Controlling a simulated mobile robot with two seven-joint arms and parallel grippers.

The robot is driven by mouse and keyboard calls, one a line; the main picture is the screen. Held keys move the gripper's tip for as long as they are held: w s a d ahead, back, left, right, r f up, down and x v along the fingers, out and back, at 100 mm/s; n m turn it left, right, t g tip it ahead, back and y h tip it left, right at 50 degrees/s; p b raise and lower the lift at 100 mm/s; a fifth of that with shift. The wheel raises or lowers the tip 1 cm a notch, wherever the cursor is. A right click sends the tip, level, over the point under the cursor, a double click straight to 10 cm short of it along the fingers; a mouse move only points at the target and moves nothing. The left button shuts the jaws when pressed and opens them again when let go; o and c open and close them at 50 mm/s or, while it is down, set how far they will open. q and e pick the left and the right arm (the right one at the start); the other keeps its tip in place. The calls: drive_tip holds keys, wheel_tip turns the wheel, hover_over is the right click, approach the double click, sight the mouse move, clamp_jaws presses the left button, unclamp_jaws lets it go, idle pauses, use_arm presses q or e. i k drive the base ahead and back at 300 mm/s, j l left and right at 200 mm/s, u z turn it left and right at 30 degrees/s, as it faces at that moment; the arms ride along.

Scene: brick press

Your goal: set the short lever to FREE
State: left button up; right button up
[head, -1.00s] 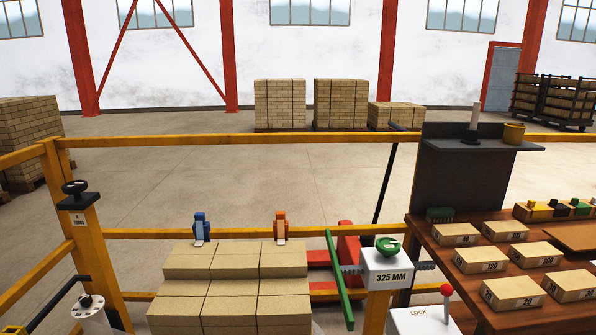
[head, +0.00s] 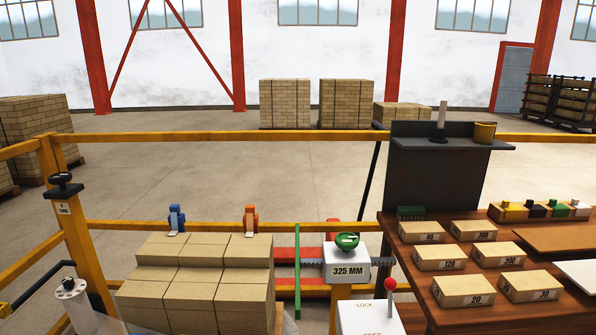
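The short lever with a red ball knob (head: 390,284) stands on a white box (head: 368,318) at the bottom of the head view, right of centre. The box top carries the word LOCK toward its far side and FREE at the near side, partly cut by the frame edge. Neither of my grippers shows in the view.
A white unit marked 325 MM (head: 346,270) with a green knob stands just behind the lever box. Stacked bricks (head: 200,290) lie to the left. A wooden table (head: 420,290) with numbered blocks stands close on the right. A yellow rail (head: 250,138) runs behind.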

sight(390, 298)
drive_tip(key=k+l, duration=0.1)
drive_tip(key=l, duration=0.8)
drive_tip(key=k+l, duration=0.15)
drive_tip(key=l, duration=0.35)
